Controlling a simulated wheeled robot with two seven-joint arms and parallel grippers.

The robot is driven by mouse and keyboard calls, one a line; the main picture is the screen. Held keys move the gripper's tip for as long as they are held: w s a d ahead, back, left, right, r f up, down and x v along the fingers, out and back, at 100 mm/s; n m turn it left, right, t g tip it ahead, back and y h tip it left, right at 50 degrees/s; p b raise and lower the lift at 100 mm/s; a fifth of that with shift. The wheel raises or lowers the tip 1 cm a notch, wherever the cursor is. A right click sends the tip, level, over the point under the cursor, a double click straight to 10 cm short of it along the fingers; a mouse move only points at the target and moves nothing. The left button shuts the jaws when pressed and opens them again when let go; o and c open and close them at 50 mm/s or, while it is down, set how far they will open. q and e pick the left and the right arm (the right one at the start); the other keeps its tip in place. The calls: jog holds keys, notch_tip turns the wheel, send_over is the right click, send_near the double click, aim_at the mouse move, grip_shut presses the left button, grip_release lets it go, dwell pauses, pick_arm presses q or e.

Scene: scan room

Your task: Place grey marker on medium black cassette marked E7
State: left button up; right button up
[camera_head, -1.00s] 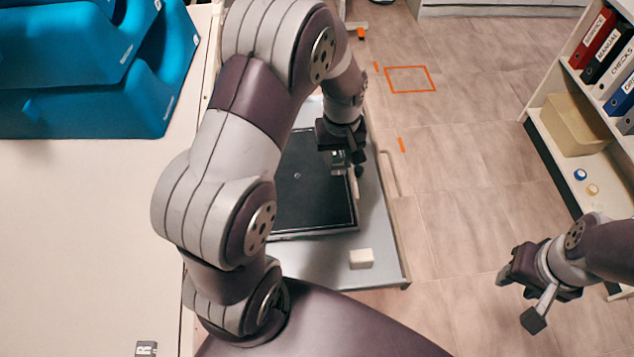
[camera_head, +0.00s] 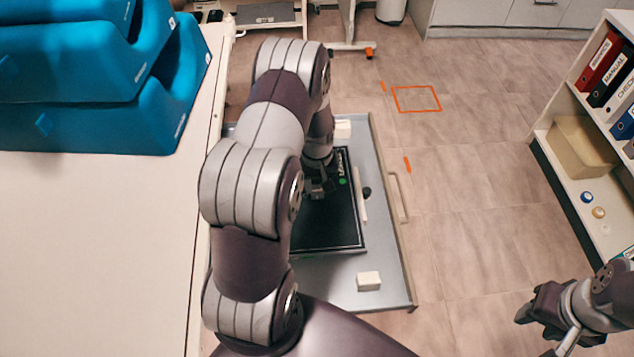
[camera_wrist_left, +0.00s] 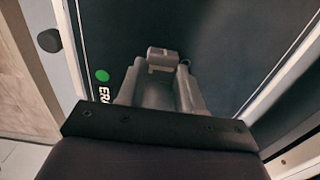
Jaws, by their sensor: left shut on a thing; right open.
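The black cassette (camera_head: 330,228) lies flat in a grey tray on the left, partly hidden by my left arm. A green dot (camera_head: 342,181) and white lettering show on it. The left wrist view also shows the cassette (camera_wrist_left: 225,50), its green dot (camera_wrist_left: 102,76) and part of the lettering; I cannot read E7. My left gripper (camera_head: 316,187) is over the cassette, pointing down. In the left wrist view, its fingers (camera_wrist_left: 160,78) are shut on the small grey marker (camera_wrist_left: 163,56). Whether the marker touches the cassette cannot be told. My right gripper (camera_head: 545,318) is open and empty above the floor.
The grey tray (camera_head: 395,255) holds white blocks (camera_head: 369,281) (camera_head: 343,128) at its near and far ends and a dark knob (camera_head: 367,192) beside the cassette. A shelf with binders (camera_head: 600,65) is at right. Floor between is clear.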

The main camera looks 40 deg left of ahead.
pick_arm(q)
jog(key=shift+f, duration=0.15)
jog(key=o, duration=1)
jog(key=shift+o, duration=0.2)
